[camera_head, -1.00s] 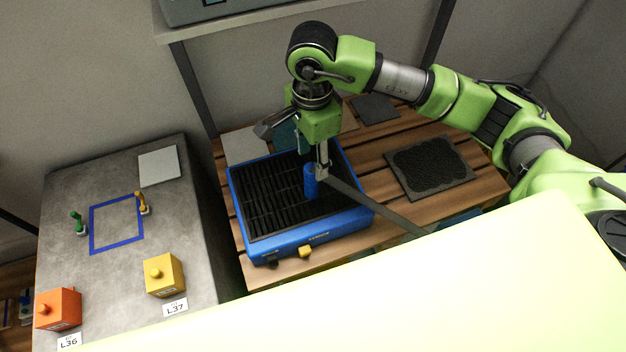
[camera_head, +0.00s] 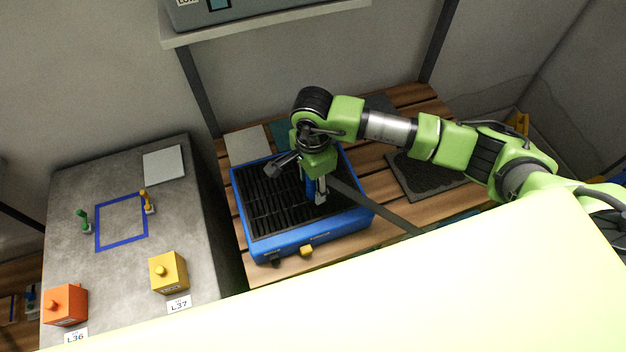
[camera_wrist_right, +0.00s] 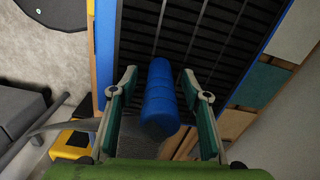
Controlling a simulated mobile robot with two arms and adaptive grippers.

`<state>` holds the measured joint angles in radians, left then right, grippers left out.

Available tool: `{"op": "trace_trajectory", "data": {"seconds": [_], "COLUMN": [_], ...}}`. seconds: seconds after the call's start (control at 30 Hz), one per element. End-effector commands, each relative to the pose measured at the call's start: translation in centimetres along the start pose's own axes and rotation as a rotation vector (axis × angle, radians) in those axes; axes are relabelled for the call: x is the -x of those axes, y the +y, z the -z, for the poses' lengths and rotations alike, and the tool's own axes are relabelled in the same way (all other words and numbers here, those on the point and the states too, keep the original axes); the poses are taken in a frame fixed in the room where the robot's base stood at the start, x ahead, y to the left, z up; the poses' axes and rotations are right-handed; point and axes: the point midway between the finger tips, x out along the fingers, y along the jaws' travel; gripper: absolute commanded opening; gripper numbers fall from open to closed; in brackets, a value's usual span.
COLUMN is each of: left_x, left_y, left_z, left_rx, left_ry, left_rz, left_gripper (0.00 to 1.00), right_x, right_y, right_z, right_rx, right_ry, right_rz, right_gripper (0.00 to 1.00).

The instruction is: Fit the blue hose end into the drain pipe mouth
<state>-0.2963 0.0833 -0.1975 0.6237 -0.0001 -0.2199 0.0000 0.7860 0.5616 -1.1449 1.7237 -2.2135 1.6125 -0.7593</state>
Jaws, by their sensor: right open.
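The blue cylinder that looks like the hose end (camera_head: 310,187) stands over the black slatted top of a blue tray-like box (camera_head: 318,232). My right gripper (camera_head: 296,183) is above the box, pointing down, its fingers spread on either side of the cylinder. In the right wrist view the blue cylinder (camera_wrist_right: 160,98) lies between the two open fingers (camera_wrist_right: 159,78), with a gap visible on each side. I cannot make out the drain pipe mouth for certain in either view. My left gripper is not in view.
The box sits on a slatted wooden table (camera_head: 407,215) with a dark mat (camera_head: 425,178) to its right. A long grey bar (camera_head: 385,215) crosses the box's right side. A grey table (camera_head: 125,265) at left holds orange (camera_head: 66,306) and yellow (camera_head: 168,272) blocks.

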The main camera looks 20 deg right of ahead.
Motion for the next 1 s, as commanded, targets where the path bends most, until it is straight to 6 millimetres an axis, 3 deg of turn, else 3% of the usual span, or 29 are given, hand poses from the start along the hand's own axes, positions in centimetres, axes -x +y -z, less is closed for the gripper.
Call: {"op": "trace_trajectory", "data": {"seconds": [0.07, 0.23, 0.67, 0.87, 1.0], "left_x": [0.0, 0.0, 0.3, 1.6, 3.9], "left_y": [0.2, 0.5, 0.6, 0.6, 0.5], "left_z": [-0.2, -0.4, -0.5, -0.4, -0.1], "left_rx": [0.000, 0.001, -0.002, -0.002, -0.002], "left_ry": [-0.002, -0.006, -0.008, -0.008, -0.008], "left_rz": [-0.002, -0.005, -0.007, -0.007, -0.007], "left_gripper": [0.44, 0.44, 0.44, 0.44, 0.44], "right_x": [0.0, 0.0, 0.7, 3.4, 6.1], "right_y": [0.0, 0.0, -0.1, -0.1, 1.7], "right_z": [0.0, 0.0, 0.0, 0.0, -0.3], "right_rx": [0.000, 0.000, -0.001, 0.001, 0.003], "right_ry": [0.000, 0.000, 0.000, 0.000, 0.000], "right_rz": [0.000, 0.000, 0.002, 0.005, 0.001], "right_gripper": [0.43, 0.01, 0.00, 0.00, 0.00]}}
